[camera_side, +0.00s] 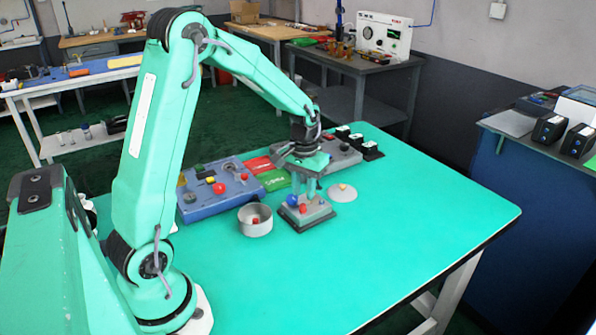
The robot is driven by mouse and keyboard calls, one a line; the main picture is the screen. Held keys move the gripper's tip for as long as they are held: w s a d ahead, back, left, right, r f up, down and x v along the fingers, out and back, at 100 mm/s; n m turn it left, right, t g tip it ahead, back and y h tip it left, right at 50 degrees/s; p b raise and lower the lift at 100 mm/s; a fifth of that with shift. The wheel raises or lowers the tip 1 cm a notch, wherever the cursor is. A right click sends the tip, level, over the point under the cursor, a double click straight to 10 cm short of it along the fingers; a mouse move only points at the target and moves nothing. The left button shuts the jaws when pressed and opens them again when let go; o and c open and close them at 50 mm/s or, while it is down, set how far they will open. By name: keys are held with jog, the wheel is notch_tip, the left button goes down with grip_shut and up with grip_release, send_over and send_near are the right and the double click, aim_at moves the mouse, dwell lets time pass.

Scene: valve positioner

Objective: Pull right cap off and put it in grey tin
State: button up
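The valve positioner (317,219) is a small grey block on the green table. A blue round part (292,200) sits at its left, and a red cap (303,209) shows on its front. My gripper (306,194) points down over the positioner, its fingers at the top of it. The fingers hide the right cap, and I cannot tell if they are closed on anything. The grey tin (256,231) stands upright and open just left of the positioner, with a small red piece (255,220) inside.
A blue control panel (205,205) with knobs lies left behind the tin. Red and green plates (272,181) and a grey unit with black switches (345,157) lie behind. The front table is clear.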

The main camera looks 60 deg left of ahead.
aim_at(303, 204)
jog(key=shift+f, duration=2.1)
grip_shut()
